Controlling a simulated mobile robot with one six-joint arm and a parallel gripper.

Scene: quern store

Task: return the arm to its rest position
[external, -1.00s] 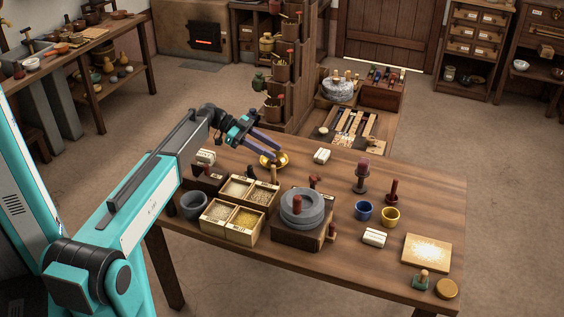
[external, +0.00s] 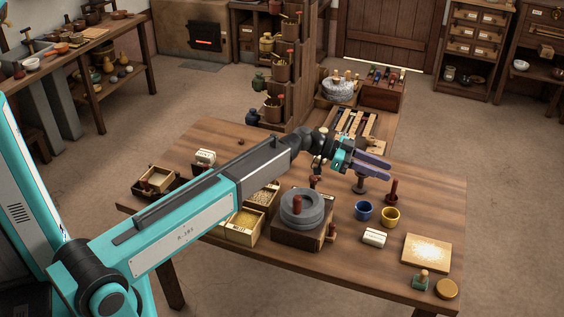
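My gripper (external: 387,164) is over the back right of the wooden table (external: 440,195), at the end of my arm stretched across the table. Its two purple fingers are apart, with nothing visible between them. It is in front of the dark-red-topped stand, whose lower part (external: 360,186) shows just below the fingers; I cannot tell whether they touch. My arm hides part of the table's middle and left, including the spot of the gold bowl.
Below the arm are a grey quern (external: 302,207) and open grain boxes (external: 243,228). A stepped shelf (external: 297,65) rises behind.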

